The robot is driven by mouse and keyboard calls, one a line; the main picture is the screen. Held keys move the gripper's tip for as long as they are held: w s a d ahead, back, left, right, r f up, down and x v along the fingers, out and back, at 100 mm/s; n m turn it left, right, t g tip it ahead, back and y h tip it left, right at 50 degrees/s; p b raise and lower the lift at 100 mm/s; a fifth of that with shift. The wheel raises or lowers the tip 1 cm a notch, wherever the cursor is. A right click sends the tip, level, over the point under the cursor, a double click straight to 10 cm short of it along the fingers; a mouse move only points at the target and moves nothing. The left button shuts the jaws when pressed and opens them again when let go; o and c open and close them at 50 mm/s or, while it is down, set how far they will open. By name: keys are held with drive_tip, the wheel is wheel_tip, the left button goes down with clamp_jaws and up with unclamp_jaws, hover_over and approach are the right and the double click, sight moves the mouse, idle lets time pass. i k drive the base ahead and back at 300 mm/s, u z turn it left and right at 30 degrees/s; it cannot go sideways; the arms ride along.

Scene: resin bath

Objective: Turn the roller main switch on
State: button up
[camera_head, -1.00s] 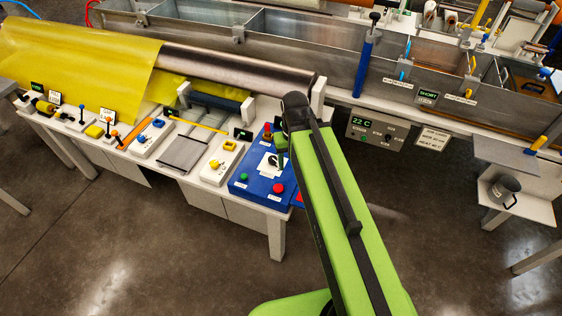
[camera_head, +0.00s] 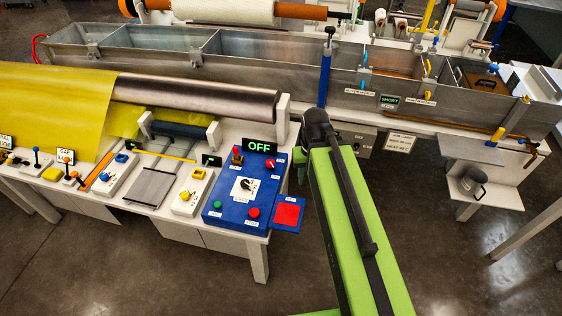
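A blue control panel (camera_head: 232,218) sits at the right end of the roller bench, with a display (camera_head: 259,146) reading OFF at its back. The labels are too small to read, so I cannot tell which control is the main switch. My green arm rises right of the panel, its black end joint just beyond the panel's right edge.
A red plate (camera_head: 288,214) juts from the panel's right side. The metal roller (camera_head: 200,95) with yellow sheet lies behind the bench controls. The long metal bath (camera_head: 290,70) runs across the back. A shelf with a grey mug (camera_head: 473,181) stands at the right. Floor is open in front.

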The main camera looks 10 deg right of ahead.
sight(269, 163)
drive_tip(key=u, duration=0.05)
drive_tip(key=i, duration=0.6)
drive_tip(key=z, duration=1.8)
drive_tip(key=k, duration=0.6)
drive_tip(key=u, duration=1.65)
